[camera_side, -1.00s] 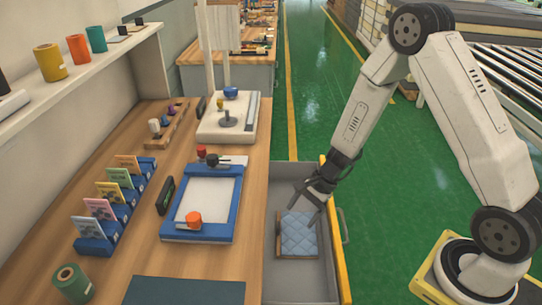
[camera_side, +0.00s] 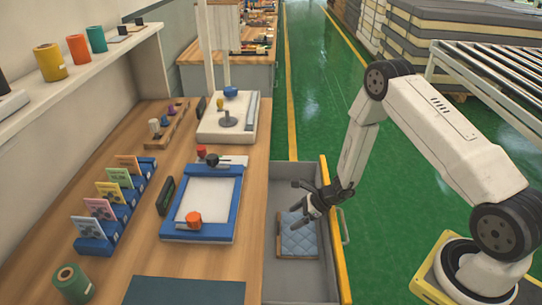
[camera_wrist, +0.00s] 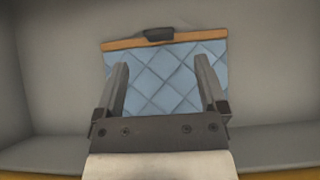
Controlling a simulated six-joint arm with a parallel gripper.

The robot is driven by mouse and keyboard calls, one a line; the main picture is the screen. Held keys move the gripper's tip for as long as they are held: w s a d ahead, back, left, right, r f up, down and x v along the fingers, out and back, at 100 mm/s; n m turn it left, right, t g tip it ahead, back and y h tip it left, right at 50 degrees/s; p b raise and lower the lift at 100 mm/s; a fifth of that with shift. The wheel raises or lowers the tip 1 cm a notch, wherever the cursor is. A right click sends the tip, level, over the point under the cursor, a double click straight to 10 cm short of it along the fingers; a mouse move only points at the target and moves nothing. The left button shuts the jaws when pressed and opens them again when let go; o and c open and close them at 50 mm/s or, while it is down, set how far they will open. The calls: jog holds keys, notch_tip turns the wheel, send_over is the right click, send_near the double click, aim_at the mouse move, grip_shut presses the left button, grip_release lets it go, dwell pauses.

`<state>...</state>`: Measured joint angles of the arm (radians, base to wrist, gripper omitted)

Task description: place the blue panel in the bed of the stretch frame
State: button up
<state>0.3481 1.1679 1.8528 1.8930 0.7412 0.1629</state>
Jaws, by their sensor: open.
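The blue quilted panel (camera_side: 297,238) lies in the open grey drawer beside the workbench. In the wrist view the panel (camera_wrist: 160,75) has a wooden strip with a dark tab along its far edge. My gripper (camera_side: 303,200) is open and empty above the drawer, over the panel. In the wrist view its two fingers (camera_wrist: 160,85) appear apart, with the panel between and beyond them. The stretch frame (camera_side: 234,202) is a blue frame with a white bed on the bench, left of the drawer. An orange knob sits at its near edge.
The drawer (camera_side: 300,285) has grey walls and a yellow front edge (camera_side: 335,235) close around my gripper. A white device with a knob (camera_side: 228,122) stands behind the frame. A blue rack of cards (camera_side: 115,205) and a green roll (camera_side: 72,284) are to the left.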

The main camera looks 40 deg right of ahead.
jog(key=shift+x, duration=1.1)
jog(key=shift+x, duration=2.6)
grip_shut()
